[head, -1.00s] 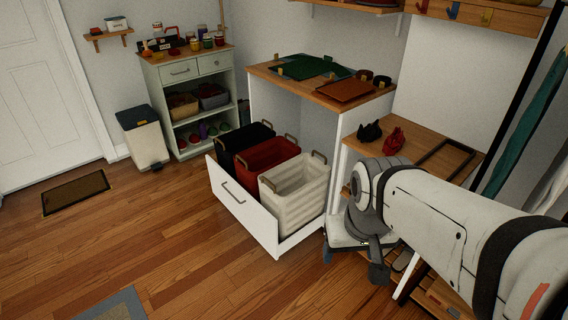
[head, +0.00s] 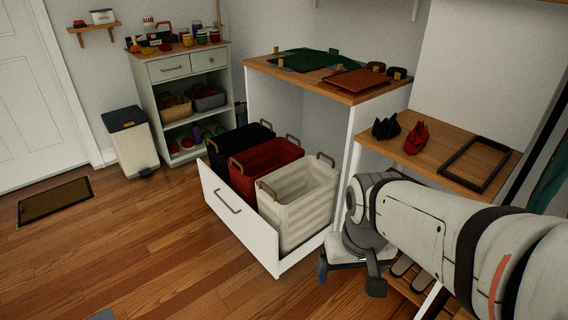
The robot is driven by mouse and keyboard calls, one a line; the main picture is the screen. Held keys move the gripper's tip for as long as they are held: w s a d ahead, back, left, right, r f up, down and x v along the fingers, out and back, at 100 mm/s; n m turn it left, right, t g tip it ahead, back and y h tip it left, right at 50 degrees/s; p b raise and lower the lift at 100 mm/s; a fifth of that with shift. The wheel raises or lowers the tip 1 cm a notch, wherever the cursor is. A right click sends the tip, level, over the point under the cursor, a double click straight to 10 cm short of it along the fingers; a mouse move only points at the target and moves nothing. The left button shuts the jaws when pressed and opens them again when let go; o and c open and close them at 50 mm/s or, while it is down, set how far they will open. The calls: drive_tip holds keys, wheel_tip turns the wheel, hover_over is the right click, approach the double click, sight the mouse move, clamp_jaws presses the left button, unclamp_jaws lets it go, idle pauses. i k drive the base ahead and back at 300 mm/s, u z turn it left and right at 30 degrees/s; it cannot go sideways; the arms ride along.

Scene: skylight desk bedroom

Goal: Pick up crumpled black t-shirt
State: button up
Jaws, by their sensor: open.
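A small crumpled black cloth (head: 386,127), which looks like the black t-shirt, lies on a wooden-topped bench (head: 455,158) right of centre. A crumpled red cloth (head: 416,137) lies just to its right. My gripper (head: 349,277) hangs in front of and below the bench, apart from both cloths. Its two dark fingers are spread and nothing shows between them.
A pulled-out white drawer (head: 238,222) holds a black bin (head: 222,147), a red bin (head: 262,167) and a cream bin (head: 305,205). An empty dark frame (head: 477,165) lies on the bench's right.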

sight(389, 129)
drive_tip(key=z, duration=0.5)
drive_tip(key=i, duration=1.5)
drive_tip(key=z, duration=0.55)
